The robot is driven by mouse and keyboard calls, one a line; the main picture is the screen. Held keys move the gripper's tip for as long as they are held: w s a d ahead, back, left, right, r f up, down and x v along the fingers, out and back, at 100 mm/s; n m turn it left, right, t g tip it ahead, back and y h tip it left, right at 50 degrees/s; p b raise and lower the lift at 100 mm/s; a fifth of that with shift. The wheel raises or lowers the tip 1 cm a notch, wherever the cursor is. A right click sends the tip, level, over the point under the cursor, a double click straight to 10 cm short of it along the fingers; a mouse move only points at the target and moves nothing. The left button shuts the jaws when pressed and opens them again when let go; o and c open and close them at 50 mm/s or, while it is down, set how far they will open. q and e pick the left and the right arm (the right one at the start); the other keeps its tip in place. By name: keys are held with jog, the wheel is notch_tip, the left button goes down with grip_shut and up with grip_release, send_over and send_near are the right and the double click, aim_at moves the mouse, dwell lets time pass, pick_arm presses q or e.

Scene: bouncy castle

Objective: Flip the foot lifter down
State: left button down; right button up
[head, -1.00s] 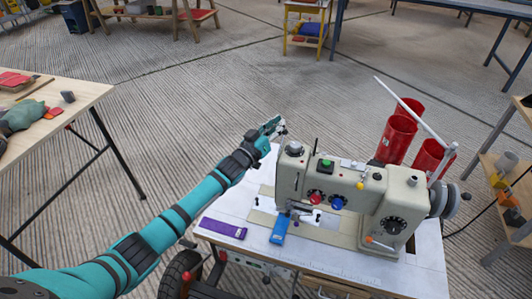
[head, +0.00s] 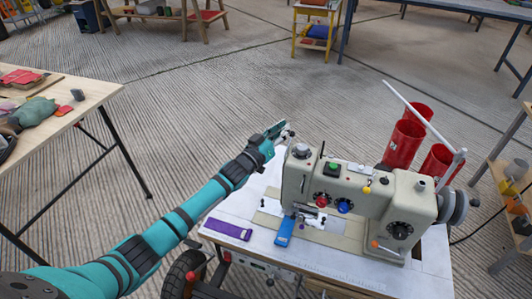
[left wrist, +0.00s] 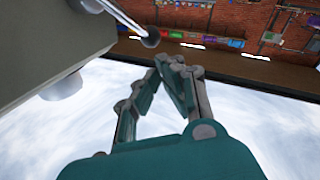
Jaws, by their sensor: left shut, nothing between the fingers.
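A beige sewing machine (head: 363,190) stands on a white table. My left gripper (head: 284,129) is beyond the machine's left end, at its far side, with its arm reaching in from the left. In the left wrist view my left gripper (left wrist: 171,62) has its fingertips together, empty. A metal lever with a dark round end (left wrist: 151,38), apparently the foot lifter, sticks out from the machine body (left wrist: 50,50) beside the fingertips, seemingly apart from them. In the head view the machine hides this lever. My right gripper is not in view.
A blue object (head: 284,232) sits by the needle area, and a purple one (head: 228,229) lies at the table's left front. Red thread cones (head: 405,142) and a white rod (head: 425,115) stand behind the machine. A wooden table (head: 65,115) is at the left.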

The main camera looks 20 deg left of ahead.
pick_arm(q)
jog(key=v, duration=1)
jog(key=shift+s, duration=0.25)
jog(key=shift+a, duration=0.15)
